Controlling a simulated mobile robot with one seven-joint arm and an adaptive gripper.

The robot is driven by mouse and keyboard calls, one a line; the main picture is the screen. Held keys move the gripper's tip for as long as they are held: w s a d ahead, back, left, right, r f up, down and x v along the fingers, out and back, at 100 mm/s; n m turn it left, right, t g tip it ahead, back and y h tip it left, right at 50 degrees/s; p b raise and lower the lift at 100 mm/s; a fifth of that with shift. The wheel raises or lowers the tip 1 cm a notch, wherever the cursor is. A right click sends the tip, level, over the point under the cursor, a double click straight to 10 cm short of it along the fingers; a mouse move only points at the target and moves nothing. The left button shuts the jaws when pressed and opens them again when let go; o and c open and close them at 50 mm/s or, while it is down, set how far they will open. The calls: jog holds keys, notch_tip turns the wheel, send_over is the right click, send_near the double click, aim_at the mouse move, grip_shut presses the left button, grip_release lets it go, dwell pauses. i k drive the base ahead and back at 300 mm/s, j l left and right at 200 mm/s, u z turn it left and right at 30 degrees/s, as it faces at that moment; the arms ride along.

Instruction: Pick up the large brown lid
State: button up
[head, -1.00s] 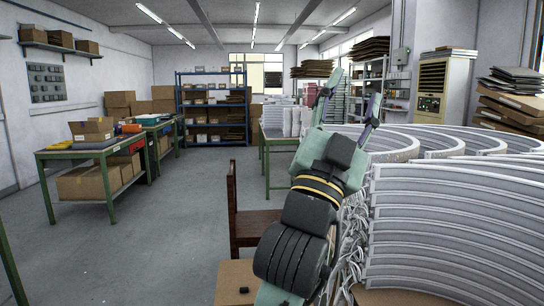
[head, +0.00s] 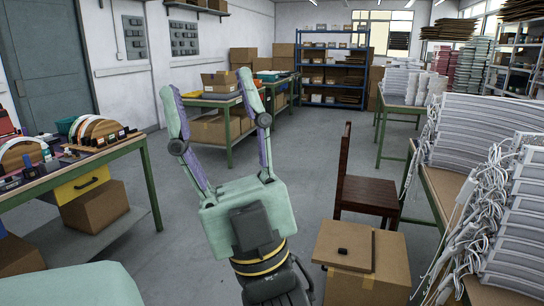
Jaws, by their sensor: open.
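A flat dark brown piece with a small raised bump (head: 343,258) lies on top of a cardboard box (head: 368,288) at the lower right of the head view. It may be the brown lid, but it is too small to be sure. My gripper (head: 210,84) is open and empty, with its two long fingers spread and pointing up and away. It is in the air, left of the box and apart from it.
A brown wooden chair (head: 368,190) stands behind the box. A green-legged table (head: 75,172) with arched pieces is at left. Stacked white curved parts with hanging cables (head: 490,135) fill the right. Grey floor between is clear.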

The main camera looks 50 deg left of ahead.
aim_at(343, 245)
jog(key=k+j, duration=0.65)
jog(key=k+j+u, duration=0.1)
jog(key=k+j, duration=0.5)
jog(key=j, duration=0.2)
jog(key=i+j+u, duration=0.45)
jog(key=j, duration=0.2)
jog(key=i+j+u, duration=0.4)
jog(key=i+j, duration=0.15)
jog(key=i, duration=0.35)
jog(key=i+j+u, duration=0.15)
jog(key=i, duration=0.35)
jog(key=i+j, duration=0.15)
jog(key=i, duration=0.35)
jog(key=i+z, duration=0.1)
jog(key=i, duration=0.65)
jog(key=i+j+z, duration=0.1)
jog(key=i, duration=0.65)
jog(key=j, duration=0.1)
